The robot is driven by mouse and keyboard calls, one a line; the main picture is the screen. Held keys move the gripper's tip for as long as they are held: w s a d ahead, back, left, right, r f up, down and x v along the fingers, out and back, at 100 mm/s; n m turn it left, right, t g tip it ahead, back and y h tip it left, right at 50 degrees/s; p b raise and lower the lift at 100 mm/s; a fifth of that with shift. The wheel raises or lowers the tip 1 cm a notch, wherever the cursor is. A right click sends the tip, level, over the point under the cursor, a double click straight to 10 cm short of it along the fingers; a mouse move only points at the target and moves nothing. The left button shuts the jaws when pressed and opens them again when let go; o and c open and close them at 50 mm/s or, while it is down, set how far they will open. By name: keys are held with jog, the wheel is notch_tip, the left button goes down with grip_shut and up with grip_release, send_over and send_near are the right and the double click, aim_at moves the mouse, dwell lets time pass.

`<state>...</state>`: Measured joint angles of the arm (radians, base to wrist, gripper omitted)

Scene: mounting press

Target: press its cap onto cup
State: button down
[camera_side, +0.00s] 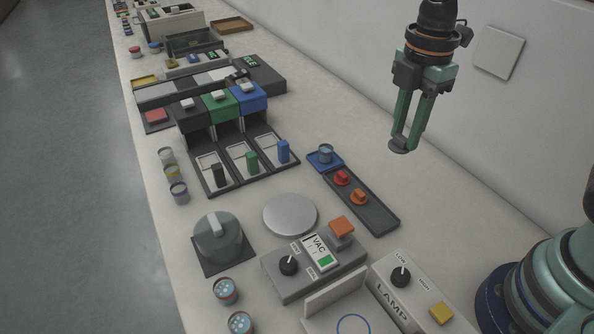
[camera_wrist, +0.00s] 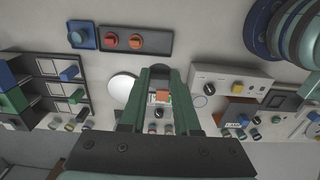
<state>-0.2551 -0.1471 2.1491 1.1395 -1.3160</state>
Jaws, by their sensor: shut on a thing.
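My gripper (camera_side: 403,146) is high above the bench, towards the wall, with its green fingers pointing down. It is shut on a small dark thing (camera_side: 398,146) at the fingertips, which I cannot clearly make out as a cap. The fingers also show in the wrist view (camera_wrist: 158,72). A blue-grey cup (camera_side: 325,152) stands on a blue base (camera_side: 320,163), apart from my gripper and to its left. A red cap (camera_side: 342,178) and an orange cap (camera_side: 359,196) sit on a dark tray (camera_side: 381,218) beside the cup; the tray's near end is bare.
A round silver plate (camera_side: 290,214), a VAC box (camera_side: 318,266) with a knob and orange button, and a LAMP box (camera_side: 410,290) stand nearer. A dark domed device (camera_side: 217,240) and several jars line the left edge. Black, green and blue dispensers (camera_side: 220,105) stand farther left.

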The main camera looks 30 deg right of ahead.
jog(key=shift+w+r, duration=0.25)
jog(key=shift+w, duration=0.05)
jog(key=w+f+n, duration=0.2)
jog(key=w+f, duration=0.3)
jog(key=w, duration=0.5)
jog(key=w+f+n, duration=0.2)
jog(key=w+f, duration=0.2)
jog(key=w, duration=0.7)
jog(key=shift+s+d+f, duration=0.15)
jog(key=shift+f, duration=1.45)
jog(key=shift+s+d+f, duration=0.1)
jog(key=shift+s+f, duration=0.05)
jog(key=shift+f, duration=1.4)
jog(key=shift+f, duration=0.2)
jog(key=shift+c, duration=0.4)
grip_release()
jog(key=shift+r, duration=0.1)
